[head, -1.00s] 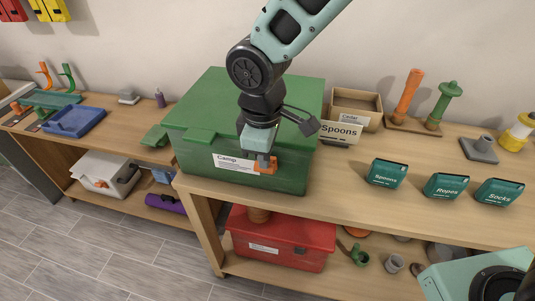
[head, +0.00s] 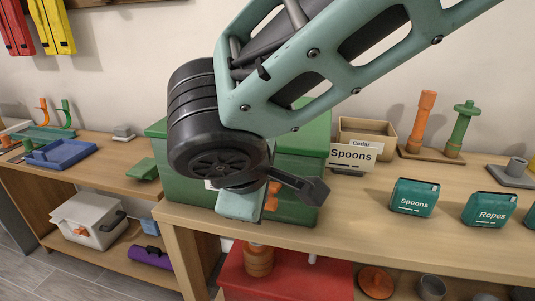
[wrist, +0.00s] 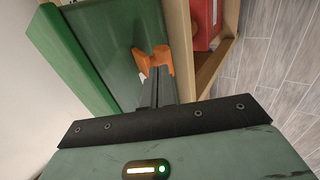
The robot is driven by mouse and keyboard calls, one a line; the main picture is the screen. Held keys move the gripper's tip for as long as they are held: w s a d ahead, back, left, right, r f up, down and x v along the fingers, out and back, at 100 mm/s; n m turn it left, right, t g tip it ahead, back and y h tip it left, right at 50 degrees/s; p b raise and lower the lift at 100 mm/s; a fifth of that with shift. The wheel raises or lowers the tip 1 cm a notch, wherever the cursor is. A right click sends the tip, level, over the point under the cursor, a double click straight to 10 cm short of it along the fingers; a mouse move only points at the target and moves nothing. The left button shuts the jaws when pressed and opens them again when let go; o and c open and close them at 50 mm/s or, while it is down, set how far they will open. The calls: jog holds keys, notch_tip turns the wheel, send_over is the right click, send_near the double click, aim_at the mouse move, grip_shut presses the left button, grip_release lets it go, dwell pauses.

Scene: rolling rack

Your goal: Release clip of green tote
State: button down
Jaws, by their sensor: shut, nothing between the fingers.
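The green tote (head: 180,185) stands on the upper wooden shelf, lid on top, partly hidden by my arm in the head view. Its green wall also shows in the wrist view (wrist: 105,35). The orange clip (wrist: 142,62) is on the tote's front wall, straight ahead of my fingers. In the head view, parts of the orange clip (head: 273,188) show just right of my gripper's body. My gripper (wrist: 159,72) is shut and empty, its fingertips at or very near the clip. I cannot tell whether they touch it. My fingertips are hidden in the head view.
A red tote (head: 285,278) sits on the shelf below. Teal labelled packs, Spoons (head: 414,197) and Ropes (head: 492,209), stand along the shelf. A blue tray (head: 60,153) lies far left.

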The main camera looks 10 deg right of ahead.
jog(key=shift+w, duration=0.1)
jog(key=shift+w+d+r, duration=0.2)
jog(key=shift+w+d, duration=0.05)
jog(key=shift+w, duration=0.4)
jog(key=shift+r, duration=0.1)
